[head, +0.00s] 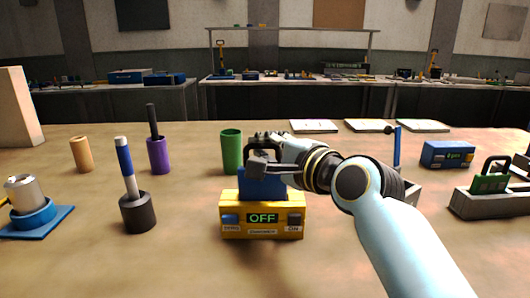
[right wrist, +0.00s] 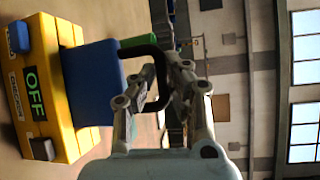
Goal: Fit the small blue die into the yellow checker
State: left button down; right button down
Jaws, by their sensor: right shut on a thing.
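The yellow checker (head: 262,225) stands on the table at the centre, its display reading OFF. It also shows at the left of the right wrist view (right wrist: 42,85). The small blue die (head: 262,184) is upright at the checker's top, its lower edge meeting the yellow body; I cannot tell how deep it sits. In the right wrist view the die (right wrist: 92,80) has a black loop handle (right wrist: 150,52). My right gripper (head: 263,150) is shut on that handle, above the checker. My left gripper is not in view.
A green cup (head: 231,150) stands close behind the checker. A dark pot with a blue-handled tool (head: 138,210) is at its left, and a purple holder (head: 158,155) farther back. A green die (head: 490,182) in a grey base and a blue box (head: 447,154) are at right.

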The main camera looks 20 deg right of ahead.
jog(key=shift+f, duration=0.15)
jog(key=c, duration=1.4)
grip_release()
jog(key=shift+s, duration=0.2)
jog(key=v, duration=1.1)
jog(key=shift+s+p, duration=0.3)
jog(key=shift+s, duration=0.05)
jog(key=shift+d, duration=0.1)
